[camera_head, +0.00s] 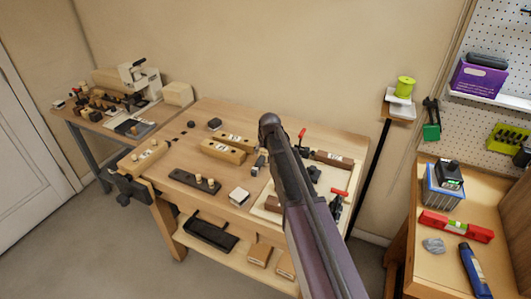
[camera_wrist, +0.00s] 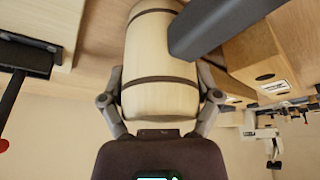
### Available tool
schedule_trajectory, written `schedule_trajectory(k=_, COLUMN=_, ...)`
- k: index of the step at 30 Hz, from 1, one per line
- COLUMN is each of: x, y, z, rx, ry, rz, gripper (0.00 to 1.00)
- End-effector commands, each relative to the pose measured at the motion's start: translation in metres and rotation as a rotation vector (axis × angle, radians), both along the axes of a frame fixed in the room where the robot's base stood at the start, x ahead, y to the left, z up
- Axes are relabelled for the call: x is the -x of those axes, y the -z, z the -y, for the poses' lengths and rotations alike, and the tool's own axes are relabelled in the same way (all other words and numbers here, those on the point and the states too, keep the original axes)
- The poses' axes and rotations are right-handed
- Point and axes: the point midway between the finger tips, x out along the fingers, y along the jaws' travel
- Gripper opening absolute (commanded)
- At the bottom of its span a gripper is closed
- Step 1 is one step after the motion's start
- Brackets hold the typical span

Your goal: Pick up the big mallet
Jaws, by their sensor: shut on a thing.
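The big mallet (camera_wrist: 160,62) fills the middle of the wrist view. I see a pale, barrel-shaped wooden body with two dark bands. My gripper (camera_wrist: 162,88) has one finger on each side of it and is shut on it. A dark grey bar (camera_wrist: 222,25) crosses in front of the upper right of the barrel; I cannot tell whether it belongs to the mallet. In the head view my arm covers most of the gripper and the mallet, so I cannot tell whether the mallet is clear of the bench.
The wooden bench (camera_head: 190,160) carries wooden blocks (camera_head: 223,150), a dark strip with pegs (camera_head: 195,181) and red-handled clamps (camera_head: 302,137) close to my arm. A side table (camera_head: 430,270) at right holds a red level (camera_head: 455,226) and a blue bottle (camera_head: 474,272).

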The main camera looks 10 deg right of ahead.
Motion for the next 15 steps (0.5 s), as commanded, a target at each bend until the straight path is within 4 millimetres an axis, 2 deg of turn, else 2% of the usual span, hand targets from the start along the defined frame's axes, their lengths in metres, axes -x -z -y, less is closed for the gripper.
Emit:
schedule_trajectory(k=8, x=0.0, y=-0.011, z=0.0, rx=0.0, ry=0.0, rz=-0.001, gripper=0.23)
schedule_trajectory(k=15, x=0.0, y=-0.031, z=0.0, rx=0.0, ry=0.0, rz=0.0, gripper=0.23)
